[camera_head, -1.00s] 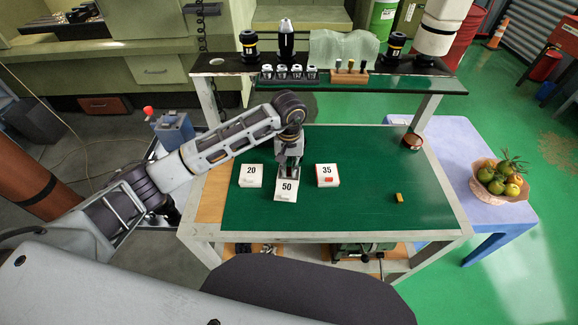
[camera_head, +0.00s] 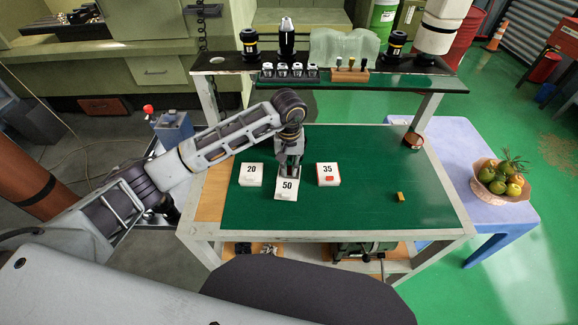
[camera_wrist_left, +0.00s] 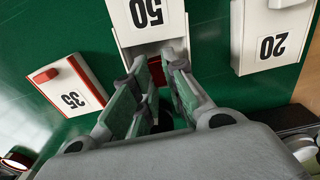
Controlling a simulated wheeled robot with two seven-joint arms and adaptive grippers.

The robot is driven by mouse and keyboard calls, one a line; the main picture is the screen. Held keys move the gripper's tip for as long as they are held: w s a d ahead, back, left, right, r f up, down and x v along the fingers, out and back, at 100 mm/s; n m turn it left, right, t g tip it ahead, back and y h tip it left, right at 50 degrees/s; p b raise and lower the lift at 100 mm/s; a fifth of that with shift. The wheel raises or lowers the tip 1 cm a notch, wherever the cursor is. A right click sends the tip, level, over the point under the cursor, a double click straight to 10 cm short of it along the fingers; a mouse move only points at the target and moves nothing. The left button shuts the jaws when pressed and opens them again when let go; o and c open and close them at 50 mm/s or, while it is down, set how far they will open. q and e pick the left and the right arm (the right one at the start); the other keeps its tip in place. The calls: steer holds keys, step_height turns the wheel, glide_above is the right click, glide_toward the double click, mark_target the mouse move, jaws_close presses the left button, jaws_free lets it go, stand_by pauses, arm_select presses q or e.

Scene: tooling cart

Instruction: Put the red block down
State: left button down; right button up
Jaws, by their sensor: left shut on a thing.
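My left gripper (camera_head: 288,165) is over the tray marked 50 (camera_head: 287,187), in the middle of the green cart top. In the left wrist view its fingers (camera_wrist_left: 155,88) are shut on a red block (camera_wrist_left: 157,72), mostly hidden between them. The block is at the open end of the 50 tray (camera_wrist_left: 152,45); I cannot tell whether it touches the tray floor. The tray marked 20 (camera_head: 251,174) stands to the left and the tray marked 35 (camera_head: 328,173) to the right. A small red piece (camera_wrist_left: 45,76) shows at the 35 tray. My right gripper is not in view.
A small yellow block (camera_head: 400,197) lies on the right of the green cart top (camera_head: 370,160). A round container (camera_head: 413,140) stands near the back right corner. A raised shelf with tool holders (camera_head: 290,73) runs along the back. The front right is mostly clear.

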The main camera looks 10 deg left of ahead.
arm_select(q)
steer(key=shift+s+f, duration=0.35)
steer(key=shift+f, duration=0.45)
steer(key=c, duration=1.5)
jaws_free()
steer(key=shift+o, duration=0.2)
steer(key=shift+w, duration=0.1)
steer(key=shift+a+r, duration=0.1)
steer(key=shift+r, duration=0.05)
